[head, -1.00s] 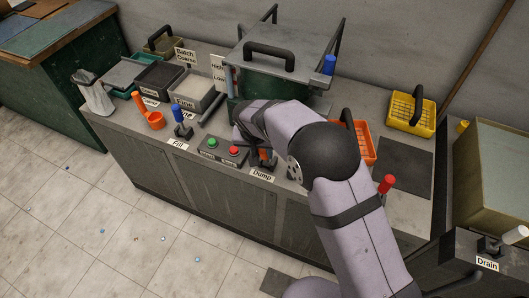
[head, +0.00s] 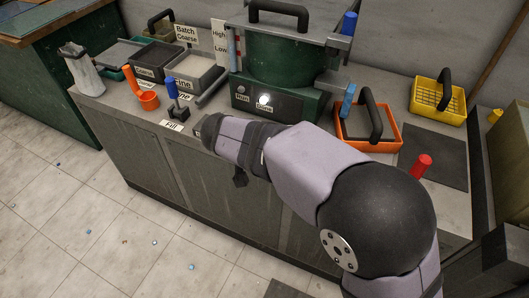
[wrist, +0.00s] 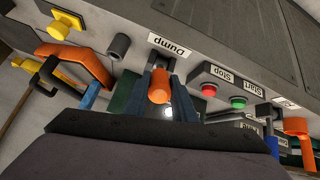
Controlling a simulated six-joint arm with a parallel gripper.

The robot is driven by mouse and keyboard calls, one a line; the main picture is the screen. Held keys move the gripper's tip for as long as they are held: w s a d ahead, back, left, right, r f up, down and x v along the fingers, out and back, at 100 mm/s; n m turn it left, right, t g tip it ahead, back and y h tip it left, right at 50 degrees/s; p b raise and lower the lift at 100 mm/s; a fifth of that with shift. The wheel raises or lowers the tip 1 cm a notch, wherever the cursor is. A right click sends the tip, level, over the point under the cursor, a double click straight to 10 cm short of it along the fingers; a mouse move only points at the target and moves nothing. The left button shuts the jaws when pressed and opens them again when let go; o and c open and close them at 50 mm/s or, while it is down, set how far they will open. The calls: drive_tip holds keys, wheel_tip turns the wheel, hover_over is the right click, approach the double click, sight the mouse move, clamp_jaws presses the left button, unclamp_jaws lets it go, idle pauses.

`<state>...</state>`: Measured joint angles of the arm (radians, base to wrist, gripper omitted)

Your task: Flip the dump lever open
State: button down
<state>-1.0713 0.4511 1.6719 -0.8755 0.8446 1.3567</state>
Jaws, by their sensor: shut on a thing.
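In the wrist view, my gripper (wrist: 161,77) is shut on the dump lever (wrist: 160,90); its orange grip shows between the two dark fingers. The white Dump label (wrist: 167,45), upside down in this view, is on the counter front just beyond it. In the head view my forearm covers the lever and its label, and the fingertips are mostly hidden. The lever's exact tilt cannot be told.
A red stop button (wrist: 209,89) and a green start button (wrist: 238,102) are close beside the lever. The blue Fill lever (head: 173,97), a green machine with a lit lamp (head: 264,99) and an orange basket (head: 382,142) stand around my arm.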

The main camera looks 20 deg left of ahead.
drive_tip(key=f+b, duration=0.1)
drive_tip(key=b, duration=0.1)
drive_tip(key=shift+s+t+b, duration=0.3)
drive_tip(key=shift+b, duration=0.1)
drive_tip(key=shift+s+r+b, duration=0.1)
drive_tip(key=shift+b, duration=0.35)
drive_tip(key=c, duration=1.5)
unclamp_jaws()
drive_tip(key=shift+o, duration=0.2)
drive_tip(key=v, duration=0.7)
drive_tip(key=shift+s, duration=0.2)
